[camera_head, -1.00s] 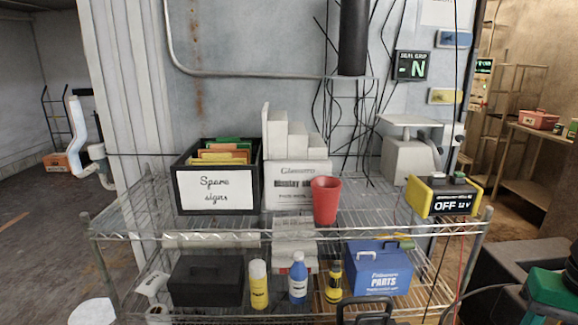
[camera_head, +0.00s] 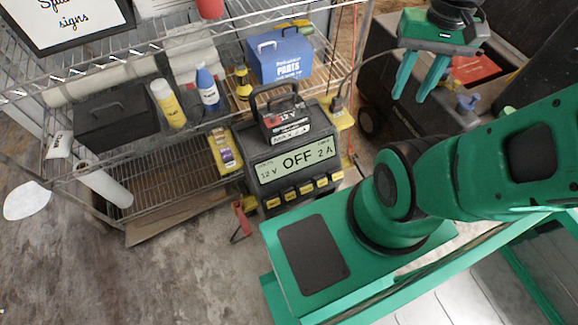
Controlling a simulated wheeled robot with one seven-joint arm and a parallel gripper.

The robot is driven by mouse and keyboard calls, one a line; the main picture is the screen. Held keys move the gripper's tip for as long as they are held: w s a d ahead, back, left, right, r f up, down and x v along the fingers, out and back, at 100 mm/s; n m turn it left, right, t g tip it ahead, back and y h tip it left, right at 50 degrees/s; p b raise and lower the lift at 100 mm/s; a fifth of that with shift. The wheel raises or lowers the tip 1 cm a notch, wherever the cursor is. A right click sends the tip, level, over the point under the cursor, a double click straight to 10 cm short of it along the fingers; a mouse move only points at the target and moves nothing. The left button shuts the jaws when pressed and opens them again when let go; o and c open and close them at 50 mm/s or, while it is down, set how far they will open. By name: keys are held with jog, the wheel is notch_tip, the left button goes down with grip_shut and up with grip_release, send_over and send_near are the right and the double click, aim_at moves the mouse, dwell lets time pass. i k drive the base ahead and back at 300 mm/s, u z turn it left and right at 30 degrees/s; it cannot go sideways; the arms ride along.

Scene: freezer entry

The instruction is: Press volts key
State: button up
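A dark charger-like unit (camera_head: 296,150) stands low in front of the shelf rack. Its pale display (camera_head: 297,160) reads "12 V", "OFF" and "2 A". A row of several small yellow keys (camera_head: 306,188) runs below the display. Their labels are too small to read, so I cannot tell which is the volts key. My green gripper (camera_head: 411,98) is at the upper right, its two fingers apart and pointing down, with nothing between them. It is well to the right of the unit and apart from it.
The wire rack (camera_head: 180,165) at left holds a black box (camera_head: 115,117), a yellow bottle (camera_head: 168,104), a blue bottle (camera_head: 207,90) and a blue parts box (camera_head: 280,57). A dark cart (camera_head: 385,70) stands behind my gripper. Floor (camera_head: 130,270) is clear at lower left.

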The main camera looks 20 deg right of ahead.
aim_at(276, 201)
jog(key=z, duration=0.65)
jog(key=k, duration=1.05)
jog(key=u, duration=0.7)
jog(key=i, duration=1)
